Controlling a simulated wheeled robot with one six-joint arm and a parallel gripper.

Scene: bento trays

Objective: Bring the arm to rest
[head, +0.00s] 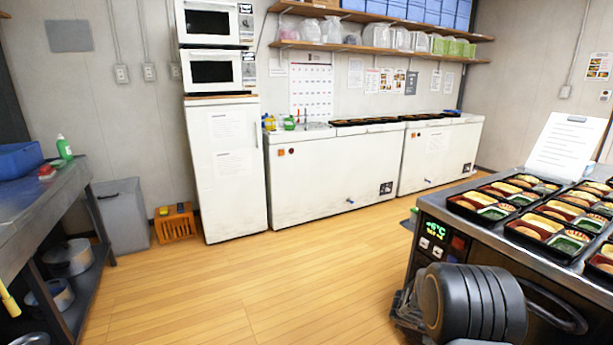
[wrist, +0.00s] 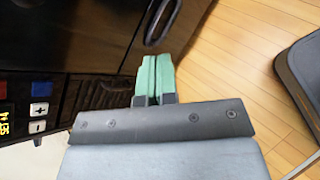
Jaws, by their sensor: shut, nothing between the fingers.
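My gripper (wrist: 155,76) shows in the wrist view with its two green fingers together and nothing between them. It is in front of the dark front of the counter unit (wrist: 85,30), with wooden floor to the right. I cannot tell whether the fingertips touch anything. In the head view, a dark grey rounded part of my arm shows at the lower right, in front of the counter; the gripper's fingers do not show there.
The steel counter (head: 425,208) at the right bears several bento trays (head: 497,190) and a clipboard sheet (head: 566,145). White chest freezers (head: 335,175) and a tall white fridge (head: 225,165) line the back wall. A steel table (head: 35,200) stands left. The middle floor (head: 250,275) is clear.

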